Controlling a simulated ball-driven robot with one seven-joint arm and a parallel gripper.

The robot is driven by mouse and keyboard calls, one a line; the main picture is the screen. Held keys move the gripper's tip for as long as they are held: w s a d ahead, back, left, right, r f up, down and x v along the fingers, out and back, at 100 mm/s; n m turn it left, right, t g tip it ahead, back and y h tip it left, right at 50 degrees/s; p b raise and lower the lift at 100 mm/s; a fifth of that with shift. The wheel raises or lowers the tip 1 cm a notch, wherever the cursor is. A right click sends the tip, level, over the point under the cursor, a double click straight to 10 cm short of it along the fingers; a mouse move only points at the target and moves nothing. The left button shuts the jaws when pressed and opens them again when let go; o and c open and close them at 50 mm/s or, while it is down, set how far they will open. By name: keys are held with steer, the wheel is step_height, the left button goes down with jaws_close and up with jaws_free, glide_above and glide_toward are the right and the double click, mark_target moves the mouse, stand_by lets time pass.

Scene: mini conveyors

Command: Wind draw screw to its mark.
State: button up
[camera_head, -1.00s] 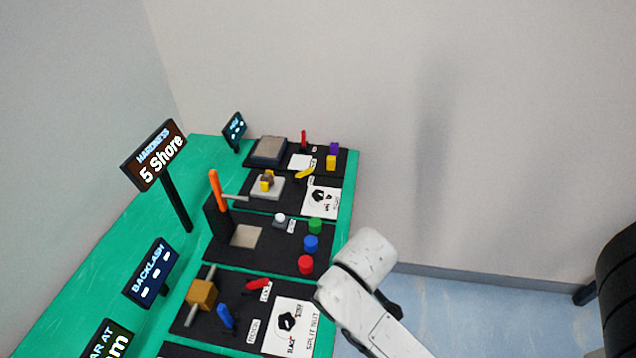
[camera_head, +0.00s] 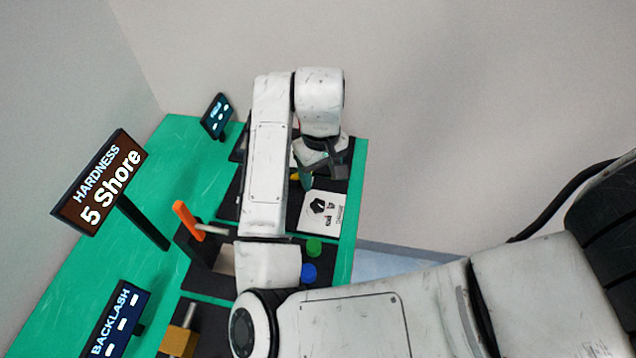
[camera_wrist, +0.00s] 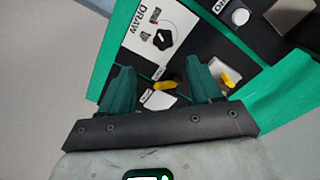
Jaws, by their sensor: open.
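In the head view my gripper (camera_head: 306,178) hangs over the far part of the bench, beside the picture card. A white card marked DRAW (camera_wrist: 152,26) lies beyond the fingertips in the wrist view; it also shows in the head view (camera_head: 322,212). A yellow handle-like piece (camera_wrist: 165,85) lies low between the fingers. Another yellow piece (camera_wrist: 228,79) stands on a pale block (camera_wrist: 218,68) by the right finger.
An orange lever (camera_head: 187,216) stands on the nearer dark panel. Green (camera_head: 314,247) and blue (camera_head: 309,273) knobs sit near my arm. The HARDNESS sign (camera_head: 101,183) reads 5 Shore. A BACKLASH sign (camera_head: 118,318) stands nearer. My arm hides much of the panels.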

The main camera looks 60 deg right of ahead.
mark_target(319, 205)
step_height(319, 205, down, 11)
steer(key=shift+w+a+p, duration=0.1)
steer(key=shift+a+p, duration=0.05)
steer(key=shift+p, duration=0.3)
steer(key=shift+c, duration=0.4)
steer(key=c, duration=1)
steer(key=shift+o, duration=0.2)
